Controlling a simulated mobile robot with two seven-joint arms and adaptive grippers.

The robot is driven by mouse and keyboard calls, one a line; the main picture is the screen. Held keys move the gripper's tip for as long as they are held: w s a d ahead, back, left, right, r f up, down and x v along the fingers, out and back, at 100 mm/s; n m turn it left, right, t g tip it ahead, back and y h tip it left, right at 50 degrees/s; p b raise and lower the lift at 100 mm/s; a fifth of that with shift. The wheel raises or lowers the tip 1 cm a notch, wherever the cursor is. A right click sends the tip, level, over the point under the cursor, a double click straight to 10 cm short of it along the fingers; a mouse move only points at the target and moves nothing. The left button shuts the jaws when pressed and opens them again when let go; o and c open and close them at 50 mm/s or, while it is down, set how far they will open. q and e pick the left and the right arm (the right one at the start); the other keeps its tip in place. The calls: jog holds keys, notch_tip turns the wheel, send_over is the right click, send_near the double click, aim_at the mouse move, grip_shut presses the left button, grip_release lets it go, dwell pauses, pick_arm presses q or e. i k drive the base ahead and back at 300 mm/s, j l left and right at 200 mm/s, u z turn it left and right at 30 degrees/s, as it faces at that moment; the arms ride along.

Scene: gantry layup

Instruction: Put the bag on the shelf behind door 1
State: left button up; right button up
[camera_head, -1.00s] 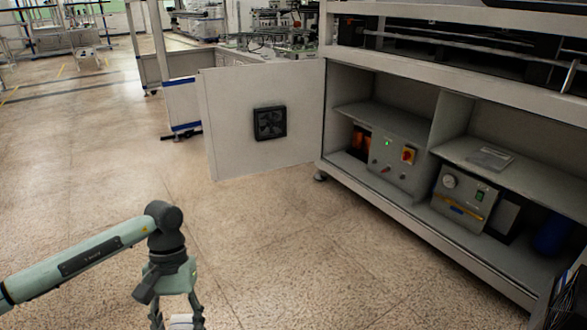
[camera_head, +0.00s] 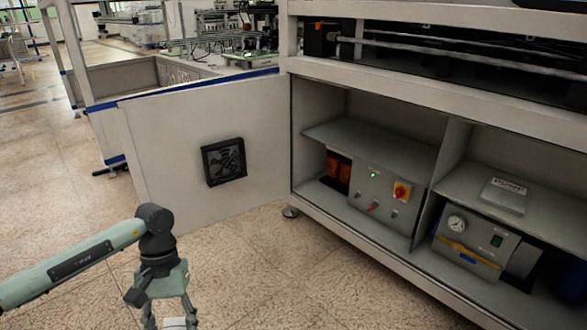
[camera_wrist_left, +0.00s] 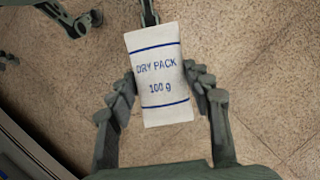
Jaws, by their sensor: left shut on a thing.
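My left gripper (camera_head: 168,318) is at the bottom left of the head view, shut on the bag. The bag (camera_wrist_left: 158,75) is a small white packet with blue lines and the print "DRY PACK 100 g"; only its top (camera_head: 175,323) shows in the head view. A grey door (camera_head: 165,165) with a black fan grille stands swung open at the cabinet's left end; no number is readable on it. Behind it, the left compartment has a bare shelf (camera_head: 375,150). The gripper is in front of the open door, well away from the shelf. My right gripper is not seen.
Below the shelf stands a grey control box (camera_head: 382,195) with a red-and-yellow switch. The right compartment has a shelf (camera_head: 545,207) with a flat grey item (camera_head: 505,195) and a gauge unit (camera_head: 470,245) below. Floor in front of the cabinet is clear.

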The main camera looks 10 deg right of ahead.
aim_at(386, 157)
jog(key=i+j+z, duration=0.15)
jog(key=i+z, duration=0.3)
jog(key=i+j+z, duration=0.2)
jog(key=z, duration=0.25)
jog(key=i+j+z, duration=0.35)
jog(key=z, duration=0.15)
jog(key=i+j+z, duration=0.2)
jog(key=j+z, duration=0.25)
